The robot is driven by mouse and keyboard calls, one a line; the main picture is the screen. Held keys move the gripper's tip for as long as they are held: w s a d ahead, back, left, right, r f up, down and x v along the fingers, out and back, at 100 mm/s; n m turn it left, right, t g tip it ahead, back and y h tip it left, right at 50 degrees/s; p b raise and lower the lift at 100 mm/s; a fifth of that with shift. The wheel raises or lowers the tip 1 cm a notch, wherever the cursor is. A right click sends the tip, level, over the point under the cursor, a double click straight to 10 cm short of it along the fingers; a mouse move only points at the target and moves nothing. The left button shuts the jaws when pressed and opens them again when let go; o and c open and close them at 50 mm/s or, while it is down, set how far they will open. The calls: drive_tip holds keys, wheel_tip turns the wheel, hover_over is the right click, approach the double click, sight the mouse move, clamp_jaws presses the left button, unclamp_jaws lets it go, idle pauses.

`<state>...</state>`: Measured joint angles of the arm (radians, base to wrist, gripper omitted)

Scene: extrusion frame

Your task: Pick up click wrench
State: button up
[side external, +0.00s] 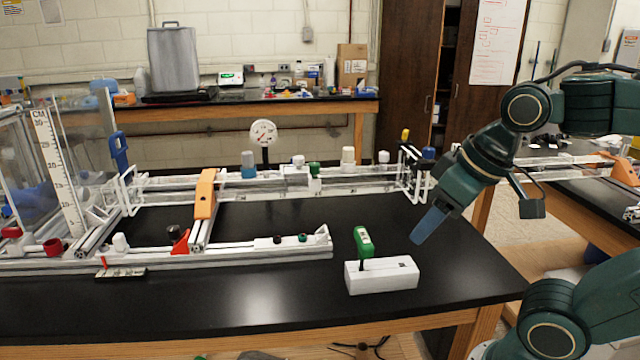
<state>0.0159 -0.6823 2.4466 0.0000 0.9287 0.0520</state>
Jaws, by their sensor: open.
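A green-handled tool (363,241), which looks like the click wrench, stands nearly upright. Its thin dark shaft goes down into a white block (380,278) on the black table, so its lower end is hidden. My gripper (416,240) comes in from the upper right with its blue fingers pointing down and left. It is open, with nothing visible in it, above the table and to the right of the green handle. In the picture a gap shows between the fingers and the handle.
The white extrusion frame (280,248) lies behind and left of the block, with an orange clamp (205,195) across it. A dial gauge (263,134) stands on the rear rail. The black table (460,290) is bare to the right of the block.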

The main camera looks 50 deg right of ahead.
drive_tip(key=w+d+r+m+g, duration=0.1)
drive_tip(key=w+d+m+g, duration=0.1)
drive_tip(key=w+m, duration=0.3)
drive_tip(key=m+g, duration=0.3)
hover_over(364, 236)
drive_tip(key=f, duration=0.2)
drive_tip(key=shift+s+r, duration=0.1)
drive_tip(key=shift+r, duration=0.15)
drive_tip(key=shift+f, duration=4.35)
drive_tip(key=shift+f, duration=0.1)
drive_tip(key=shift+f, duration=2.5)
drive_tip(key=shift+c, duration=0.4)
